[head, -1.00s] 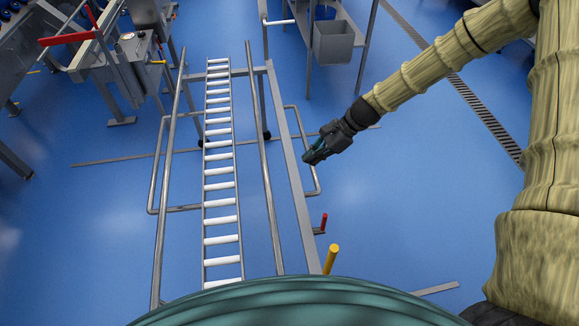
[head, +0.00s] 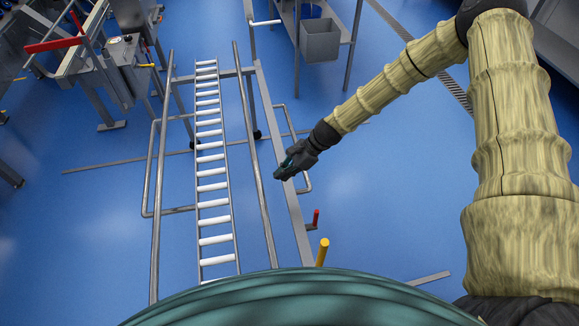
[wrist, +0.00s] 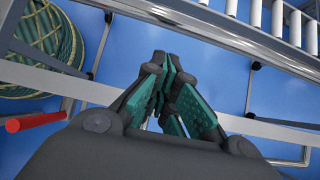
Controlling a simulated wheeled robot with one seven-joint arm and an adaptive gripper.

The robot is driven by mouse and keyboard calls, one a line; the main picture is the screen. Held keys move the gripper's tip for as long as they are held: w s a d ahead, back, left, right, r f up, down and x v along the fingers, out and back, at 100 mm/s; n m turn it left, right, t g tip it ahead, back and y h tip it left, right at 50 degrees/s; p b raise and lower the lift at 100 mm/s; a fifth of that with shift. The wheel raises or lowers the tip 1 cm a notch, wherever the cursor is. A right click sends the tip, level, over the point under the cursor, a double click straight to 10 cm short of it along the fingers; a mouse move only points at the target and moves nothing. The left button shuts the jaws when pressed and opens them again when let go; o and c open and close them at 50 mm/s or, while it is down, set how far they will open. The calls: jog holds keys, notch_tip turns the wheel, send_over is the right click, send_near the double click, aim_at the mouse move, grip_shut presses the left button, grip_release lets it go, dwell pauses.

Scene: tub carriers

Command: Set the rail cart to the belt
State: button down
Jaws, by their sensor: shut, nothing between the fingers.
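The rail cart (head: 258,165) is a steel frame on castors with a row of white rollers (head: 211,172) between tube rails, in the middle of the head view. In the wrist view its rail (wrist: 215,30) and rollers (wrist: 278,18) cross the top right. A conveyor-like steel machine (head: 85,55) with a red handle stands at the upper left; I cannot tell whether it is the belt. My gripper (head: 283,172) is shut and empty, above the cart's right side bar. In the wrist view the closed green-padded fingers (wrist: 167,60) point toward the rail.
A red-tipped lever (head: 316,217) and a yellow post (head: 322,252) stand at the cart's near right. A grey bin (head: 320,40) hangs on a steel frame at the back. Blue floor is open to the right of the cart.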

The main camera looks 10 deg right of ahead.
jog(key=shift+a+f+p, duration=0.15)
jog(key=shift+a+p, duration=0.1)
jog(key=shift+a, duration=0.7)
jog(key=shift+a+f+p, duration=0.15)
jog(key=shift+a+p, duration=0.05)
jog(key=shift+a, duration=0.7)
jog(key=shift+a, duration=0.1)
